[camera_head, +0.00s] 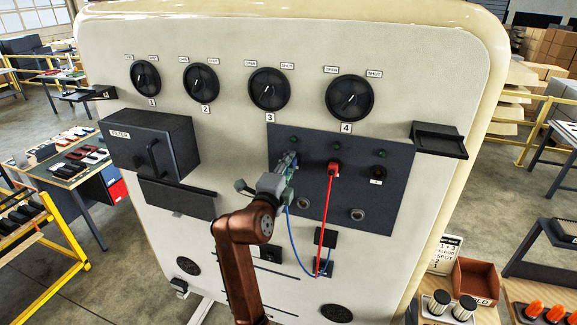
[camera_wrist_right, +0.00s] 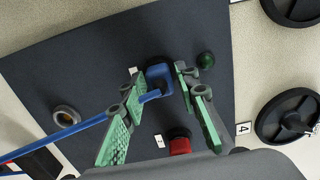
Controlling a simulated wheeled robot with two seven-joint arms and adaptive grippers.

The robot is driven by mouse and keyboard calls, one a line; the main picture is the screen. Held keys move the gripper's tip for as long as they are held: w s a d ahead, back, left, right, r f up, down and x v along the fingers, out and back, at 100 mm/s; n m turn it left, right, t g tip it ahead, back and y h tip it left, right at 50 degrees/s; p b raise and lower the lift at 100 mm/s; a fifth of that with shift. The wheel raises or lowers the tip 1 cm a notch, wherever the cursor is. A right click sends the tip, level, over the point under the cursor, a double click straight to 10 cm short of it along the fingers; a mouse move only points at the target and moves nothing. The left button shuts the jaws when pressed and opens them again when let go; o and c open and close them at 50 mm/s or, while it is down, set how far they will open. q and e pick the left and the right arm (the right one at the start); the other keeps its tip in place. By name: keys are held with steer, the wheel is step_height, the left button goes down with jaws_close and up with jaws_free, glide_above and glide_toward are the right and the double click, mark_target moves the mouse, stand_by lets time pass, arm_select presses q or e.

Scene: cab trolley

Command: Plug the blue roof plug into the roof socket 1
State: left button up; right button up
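The blue roof plug (camera_wrist_right: 158,77) is at the dark socket panel, beside a small label, with its blue cable running off to the left in the wrist view. Whether it is fully seated in roof socket 1 is hidden. My right gripper (camera_wrist_right: 160,82) has its green-padded fingers on both sides of the plug, with slight gaps visible. In the head view my right gripper (camera_head: 289,163) covers the plug and the panel's left socket. A red plug (camera_head: 334,168) stands in the middle socket, its red cable hanging down. My left gripper is not in view.
The dark panel (camera_head: 400,204) also has a right socket (camera_head: 377,171) and small lamps above. Several numbered knobs (camera_head: 349,98) sit above it. A filter box (camera_head: 150,145) projects at left and a shelf (camera_head: 438,140) at right. The blue cable (camera_head: 296,240) hangs below my gripper.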

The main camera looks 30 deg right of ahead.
steer(key=shift+o, duration=1.1)
